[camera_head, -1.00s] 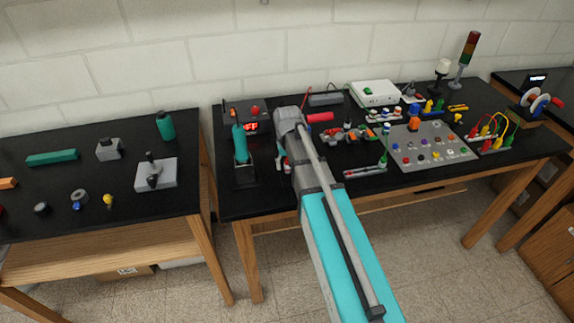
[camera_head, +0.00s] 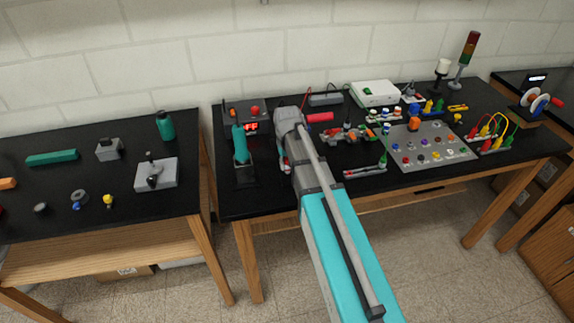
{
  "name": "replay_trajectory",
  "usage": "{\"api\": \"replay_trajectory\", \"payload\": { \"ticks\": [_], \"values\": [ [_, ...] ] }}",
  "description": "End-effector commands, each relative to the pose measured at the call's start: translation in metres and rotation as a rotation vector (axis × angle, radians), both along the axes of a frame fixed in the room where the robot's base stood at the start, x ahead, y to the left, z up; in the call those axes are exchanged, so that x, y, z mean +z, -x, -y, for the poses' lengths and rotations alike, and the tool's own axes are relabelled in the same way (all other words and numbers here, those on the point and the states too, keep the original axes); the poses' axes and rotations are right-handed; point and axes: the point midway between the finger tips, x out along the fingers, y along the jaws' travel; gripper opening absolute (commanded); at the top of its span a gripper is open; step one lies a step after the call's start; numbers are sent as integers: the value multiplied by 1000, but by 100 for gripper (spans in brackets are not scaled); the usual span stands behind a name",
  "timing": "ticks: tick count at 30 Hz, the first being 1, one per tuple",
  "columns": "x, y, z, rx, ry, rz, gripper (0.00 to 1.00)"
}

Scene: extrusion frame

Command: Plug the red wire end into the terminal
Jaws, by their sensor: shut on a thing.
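My gripper is hidden behind my grey wrist and cyan arm, so I cannot see its jaws or anything in them. A small red-and-white bit (camera_head: 285,164) shows at the left edge of my wrist; I cannot tell what it is. A thin red wire (camera_head: 306,98) rises beside a grey box (camera_head: 325,99) at the back of the middle table. I cannot make out its end. A terminal cannot be singled out for certain. Green blocks with red, yellow and green plugs and looped wires (camera_head: 493,134) stand at the right of this table.
A dark unit with a red button and a lit red display (camera_head: 250,127) stands left of my wrist, behind a teal-handled tool in a stand (camera_head: 241,152). A red cylinder (camera_head: 320,117) lies right of my wrist. A grey knob panel (camera_head: 430,158) fills the right. The table's front-left is clear.

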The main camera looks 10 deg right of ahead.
Motion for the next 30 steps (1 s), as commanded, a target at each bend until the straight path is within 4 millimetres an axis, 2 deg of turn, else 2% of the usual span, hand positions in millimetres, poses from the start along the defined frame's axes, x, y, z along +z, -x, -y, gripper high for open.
{"api": "replay_trajectory", "payload": {
  "ticks": [30],
  "values": [
    [24,0,0,0,0,0,0]
  ]
}}
